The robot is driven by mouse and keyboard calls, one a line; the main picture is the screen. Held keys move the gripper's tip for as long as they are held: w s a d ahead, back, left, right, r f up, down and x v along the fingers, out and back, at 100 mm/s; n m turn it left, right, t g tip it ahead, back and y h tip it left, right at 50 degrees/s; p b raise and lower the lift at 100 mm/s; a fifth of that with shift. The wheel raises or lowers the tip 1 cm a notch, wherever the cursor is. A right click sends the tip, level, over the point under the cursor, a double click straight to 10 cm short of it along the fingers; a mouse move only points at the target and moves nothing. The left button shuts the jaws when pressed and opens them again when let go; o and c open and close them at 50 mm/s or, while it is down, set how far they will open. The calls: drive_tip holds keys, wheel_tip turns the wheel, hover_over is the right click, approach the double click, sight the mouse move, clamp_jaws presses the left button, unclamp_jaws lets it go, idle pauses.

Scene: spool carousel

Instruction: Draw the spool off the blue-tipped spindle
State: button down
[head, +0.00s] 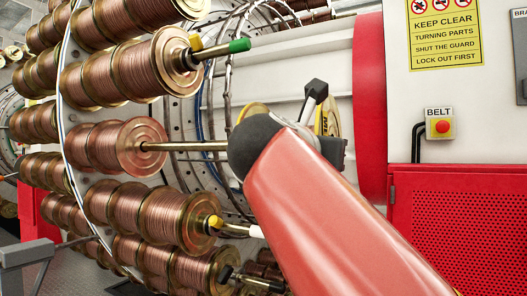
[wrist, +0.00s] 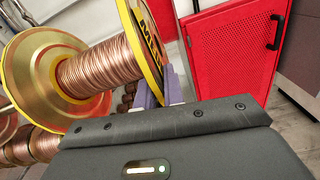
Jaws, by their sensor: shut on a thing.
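A copper-wound spool (wrist: 90,72) with a gold flange and a yellow, black-lettered flange fills the left of the wrist view. My gripper (wrist: 163,92) is shut on its yellow flange. In the head view, parts of this spool's yellow flange (head: 329,122) and gold flange (head: 253,110) show around my arm. A bare steel spindle (head: 185,146) runs from a copper spool (head: 128,148) on the carousel toward my gripper. Its end is hidden behind my wrist, so no blue tip shows. I cannot tell whether the held spool is still around the spindle.
Other spindles beside it have a green tip (head: 239,45), a white tip (head: 256,231) and a black tip (head: 273,286), with copper spools on them. A red perforated guard (head: 465,225) stands at right, below a belt stop button (head: 442,126). Open floor shows (wrist: 292,122).

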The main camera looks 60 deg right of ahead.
drive_tip(key=shift+s+r, duration=0.15)
drive_tip(key=shift+s, duration=0.85)
drive_tip(key=a, duration=1.2)
drive_tip(key=shift+s, duration=0.45)
